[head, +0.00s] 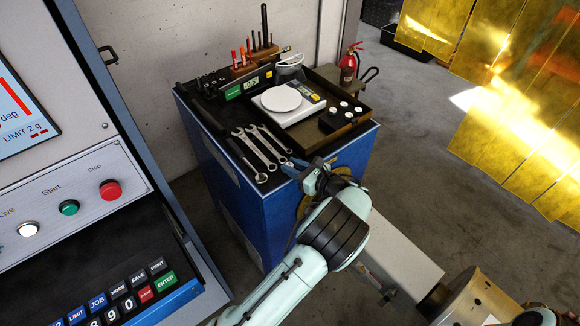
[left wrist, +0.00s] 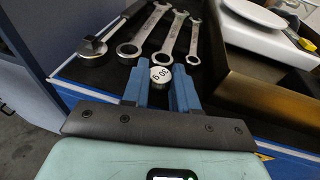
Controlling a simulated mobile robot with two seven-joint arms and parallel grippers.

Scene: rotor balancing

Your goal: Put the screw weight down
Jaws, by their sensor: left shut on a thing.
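My left gripper (head: 297,166) is over the front edge of the blue cabinet's top, beside the wrenches. In the left wrist view its two blue fingers (left wrist: 161,88) are shut on a small round screw weight (left wrist: 161,75) with a white, numbered top. The weight's lower part is hidden between the fingers, so I cannot tell whether it touches the black mat (left wrist: 110,75). A black block (head: 340,117) with several white-topped weights stands in the tray to the right. My right gripper is not in view.
Several wrenches (head: 256,146) lie on the cabinet top just beyond the gripper. A white scale (head: 283,100) and a brown-rimmed tray (head: 312,144) stand to the right. A tool rack (head: 254,58) is at the back. A control console (head: 90,180) stands at the left.

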